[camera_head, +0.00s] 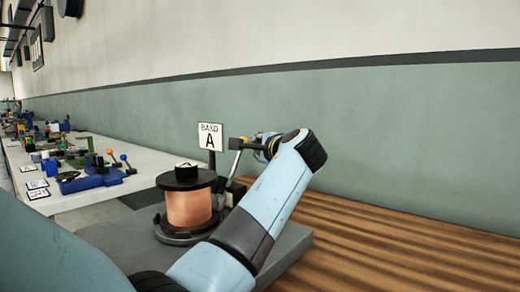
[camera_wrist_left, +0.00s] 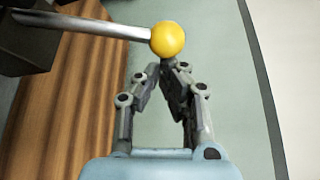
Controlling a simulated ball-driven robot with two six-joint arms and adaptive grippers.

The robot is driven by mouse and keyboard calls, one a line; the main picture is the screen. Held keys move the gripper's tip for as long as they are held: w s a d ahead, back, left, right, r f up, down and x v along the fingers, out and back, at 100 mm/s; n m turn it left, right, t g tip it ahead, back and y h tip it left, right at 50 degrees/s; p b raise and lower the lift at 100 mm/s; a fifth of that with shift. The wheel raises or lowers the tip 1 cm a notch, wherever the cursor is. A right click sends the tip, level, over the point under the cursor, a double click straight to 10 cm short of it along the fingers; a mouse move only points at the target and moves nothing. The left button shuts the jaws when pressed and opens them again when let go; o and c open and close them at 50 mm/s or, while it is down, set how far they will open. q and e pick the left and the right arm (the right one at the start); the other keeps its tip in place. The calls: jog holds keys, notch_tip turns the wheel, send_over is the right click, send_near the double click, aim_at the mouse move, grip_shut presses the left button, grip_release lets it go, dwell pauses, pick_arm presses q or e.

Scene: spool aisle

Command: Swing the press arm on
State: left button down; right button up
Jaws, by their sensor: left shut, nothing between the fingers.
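The press arm is a metal rod (camera_wrist_left: 95,25) with a yellow ball (camera_wrist_left: 168,39) on its end, coming from a dark block at the upper left of the left wrist view. In the head view its thin post (camera_head: 236,163) rises beside the copper spool (camera_head: 189,208), which stands upright on a dark round base with a black cap. My left gripper (camera_wrist_left: 167,66) is shut and empty. Its fingertips are just below the ball in the left wrist view; I cannot tell whether they touch. In the head view my left gripper (camera_head: 262,147) is right of the post. My right gripper is out of view.
A grey platform (camera_head: 125,243) carries the spool, with brown ridged surface (camera_head: 380,245) to the right. A long white bench (camera_head: 130,160) with several small items runs back left. A green-and-white wall (camera_head: 400,125) stands behind.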

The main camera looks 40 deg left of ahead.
pick_arm(q)
jog(key=s+r+n+t+y, duration=0.1)
jog(key=s+r+n, duration=0.2)
jog(key=s, duration=0.5)
jog(key=shift+s+a+r+n+t+y, duration=0.15)
jog(key=shift+a+n+t+y, duration=0.15)
jog(key=shift+y, duration=0.1)
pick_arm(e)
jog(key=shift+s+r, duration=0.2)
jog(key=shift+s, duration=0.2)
pick_arm(q)
jog(key=shift+r, duration=0.1)
